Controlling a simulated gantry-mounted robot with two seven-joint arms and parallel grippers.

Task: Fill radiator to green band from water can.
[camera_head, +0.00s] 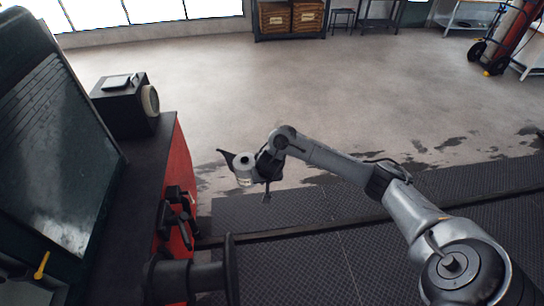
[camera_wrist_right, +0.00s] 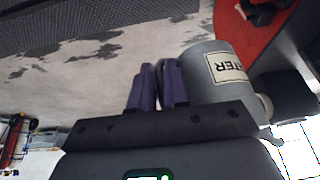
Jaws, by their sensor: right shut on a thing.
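The grey water can (camera_head: 243,176) is held in the air over the floor, right of the red tram body. Its dark spout points left toward the tram. My right gripper (camera_head: 263,172) is shut on the can. The right wrist view shows the purple fingers (camera_wrist_right: 158,85) closed together beside the can (camera_wrist_right: 204,62), with part of its WATER label visible. I cannot make out the radiator's filler or a green band; a dark slatted panel (camera_head: 50,145) stands at far left. My left gripper is not in view.
A black box with a round lamp (camera_head: 150,100) sits on the tram's dark ledge. Black fittings (camera_head: 176,215) and a buffer (camera_head: 231,270) jut from the red front. A yellow lever (camera_head: 41,265) is lower left. Open floor lies beyond; a hand truck (camera_head: 500,45) stands far right.

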